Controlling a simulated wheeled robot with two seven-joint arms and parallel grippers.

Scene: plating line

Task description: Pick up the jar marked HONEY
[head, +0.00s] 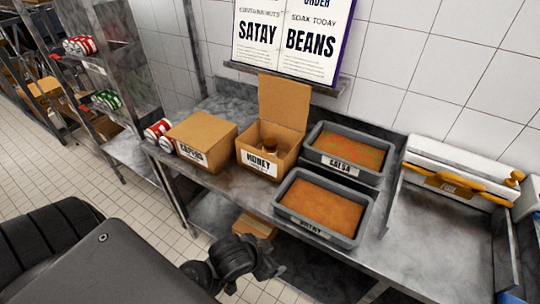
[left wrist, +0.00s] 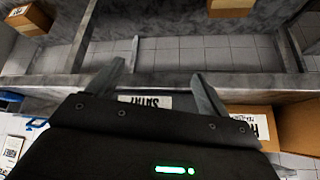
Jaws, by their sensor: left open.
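An open cardboard box (head: 283,159) with a HONEY label on its front stands on the steel counter, its flap raised at the back. Inside it a brown-topped jar (head: 270,142) partly shows. The box walls hide its lower part, and I cannot read any mark on it. My left gripper (head: 268,266) is in front of the counter and below its top, well apart from the box. In the left wrist view its two fingers (left wrist: 157,88) are spread with nothing between them. My right gripper is not in view.
A closed cardboard box (head: 208,130) stands left of the HONEY box. Grey trays marked SALSA (head: 372,173) and SATAY (head: 350,239) stand to its right. The counter's front edge (head: 225,192) lies between my gripper and the boxes. Red cans (head: 157,130) stand at the left end.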

